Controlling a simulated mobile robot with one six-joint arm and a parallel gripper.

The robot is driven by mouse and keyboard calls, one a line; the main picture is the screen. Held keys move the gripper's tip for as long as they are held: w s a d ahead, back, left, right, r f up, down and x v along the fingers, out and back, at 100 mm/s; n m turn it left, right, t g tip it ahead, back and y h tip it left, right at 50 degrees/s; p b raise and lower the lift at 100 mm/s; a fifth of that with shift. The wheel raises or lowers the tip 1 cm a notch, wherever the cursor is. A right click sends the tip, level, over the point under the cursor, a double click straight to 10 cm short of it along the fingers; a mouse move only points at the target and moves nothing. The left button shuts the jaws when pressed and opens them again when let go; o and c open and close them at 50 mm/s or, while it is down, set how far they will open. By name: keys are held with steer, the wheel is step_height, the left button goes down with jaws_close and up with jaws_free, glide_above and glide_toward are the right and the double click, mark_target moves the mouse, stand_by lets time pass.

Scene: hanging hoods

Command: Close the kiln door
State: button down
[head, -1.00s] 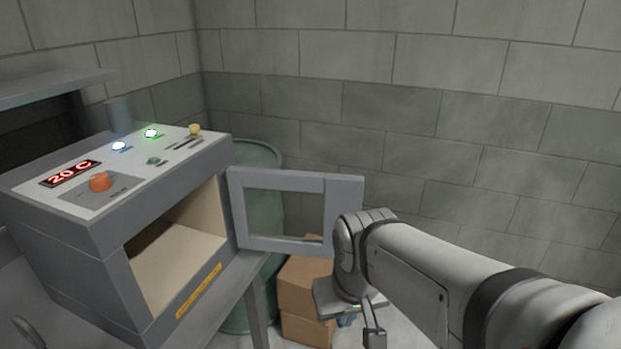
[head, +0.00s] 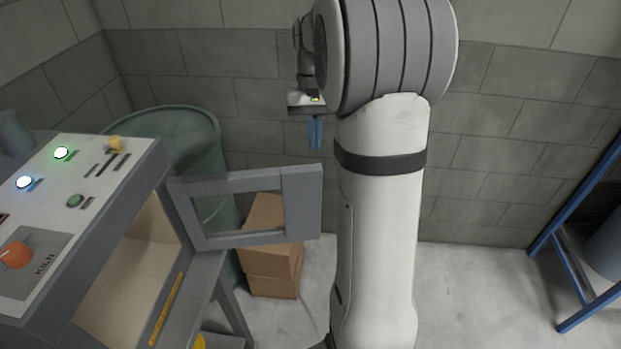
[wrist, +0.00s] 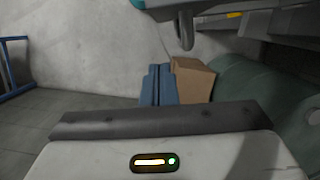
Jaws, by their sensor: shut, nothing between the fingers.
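The kiln (head: 110,210) stands at the left in the head view, its front opening exposed. Its grey door (head: 302,205), a frame with a rectangular window, stands open and sticks out to the right from the hinge side. My gripper (head: 315,132) hangs with blue fingertips pointing down, just above the door's free end in the picture, with a visible gap. How far it is behind the door I cannot tell. In the wrist view the blue fingers (wrist: 159,85) are together and hold nothing.
A green barrel (head: 190,140) stands behind the door, with stacked cardboard boxes (head: 272,285) beside it on the floor. The boxes also show in the wrist view (wrist: 193,80). A blue rack (head: 580,225) stands at the right. The floor between my arm and the rack is clear.

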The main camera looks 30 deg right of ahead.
mark_target(316, 189)
steer(key=s+f, duration=0.2)
steer(key=f, duration=0.1)
steer(key=s+a+f+p, duration=0.1)
steer(key=f, duration=0.2)
steer(key=s+a+f+p, duration=0.1)
steer(key=s+f, duration=0.1)
steer(key=shift+s+a+f, duration=0.15)
steer(key=shift+s+f, duration=0.2)
steer(key=shift+f, duration=0.05)
steer(key=shift+s+a+f+p, duration=0.1)
steer(key=shift+s+f+p, duration=0.1)
steer(key=shift+p, duration=0.1)
steer(key=shift+r, duration=0.1)
steer(key=shift+s+a, duration=0.1)
